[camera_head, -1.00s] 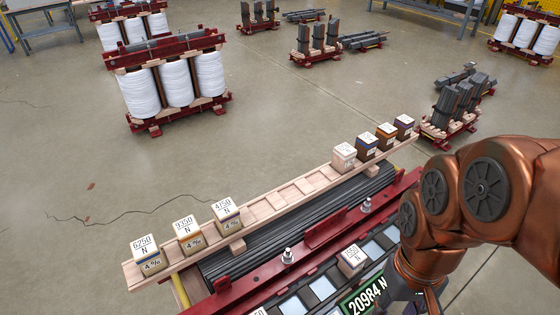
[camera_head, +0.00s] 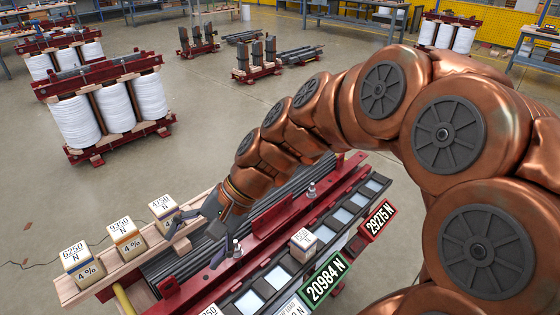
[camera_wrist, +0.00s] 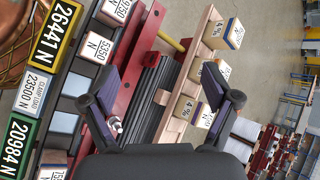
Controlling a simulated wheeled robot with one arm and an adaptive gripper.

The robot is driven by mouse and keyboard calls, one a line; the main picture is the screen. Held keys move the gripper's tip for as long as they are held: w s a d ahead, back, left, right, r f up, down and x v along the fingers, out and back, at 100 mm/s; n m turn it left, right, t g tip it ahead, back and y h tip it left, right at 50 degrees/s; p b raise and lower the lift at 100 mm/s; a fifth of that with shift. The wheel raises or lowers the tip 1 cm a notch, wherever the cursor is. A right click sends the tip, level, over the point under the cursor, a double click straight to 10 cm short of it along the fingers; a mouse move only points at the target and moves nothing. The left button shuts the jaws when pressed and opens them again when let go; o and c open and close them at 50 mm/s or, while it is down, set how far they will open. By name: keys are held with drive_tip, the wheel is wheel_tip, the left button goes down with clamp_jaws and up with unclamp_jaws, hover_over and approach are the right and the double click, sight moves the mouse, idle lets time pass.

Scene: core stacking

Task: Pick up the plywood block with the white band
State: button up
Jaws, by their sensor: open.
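My gripper (camera_head: 200,230) is open and empty above the stack, beside the 4150 N block (camera_head: 165,213). It also shows open in the wrist view (camera_wrist: 160,82). No block with a clearly white band can be made out. A pale plywood block (camera_head: 303,241) with a white top stands on the black rail; its band is too small to tell. Another pale-sided block marked 5350 N (camera_wrist: 97,48) is on the rail in the wrist view.
On the wooden plank (camera_head: 108,277) stand a 6250 N block (camera_head: 82,262) with a blue band and a 9350 N block (camera_head: 126,238) with an orange band. Bolts rise from the red beam (camera_head: 270,222). A green 20984 N display (camera_head: 324,278) fronts the rail.

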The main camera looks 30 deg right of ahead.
drive_tip(key=w+d+m+t+y+b, duration=0.2)
drive_tip(key=w+d+m+t+b, duration=0.25)
drive_tip(key=w, duration=0.45)
drive_tip(key=w+d+m+t+y+b, duration=0.1)
drive_tip(key=w+d+m+t+b, duration=0.15)
drive_tip(key=w+d+m, duration=0.45)
drive_tip(key=w+d+f+m+t+h+b, duration=0.25)
drive_tip(key=d+m, duration=0.25)
drive_tip(key=d, duration=0.5)
drive_tip(key=w+d+f+m+t+h+b, duration=0.1)
drive_tip(key=w+d+f+m+t+h, duration=0.2)
drive_tip(key=d, duration=0.6)
drive_tip(key=w+d+f+m+t+h+b, duration=0.15)
drive_tip(key=d+m+t, duration=0.35)
drive_tip(key=d, duration=0.5)
drive_tip(key=shift+m+g+h, duration=0.3)
drive_tip(key=shift+m+g, duration=0.25)
drive_tip(key=shift+b+x, duration=0.3)
drive_tip(key=shift+x, duration=3.8)
drive_tip(key=shift+d, duration=0.15)
drive_tip(key=c, duration=1.3)
drive_tip(key=shift+c, duration=0.5)
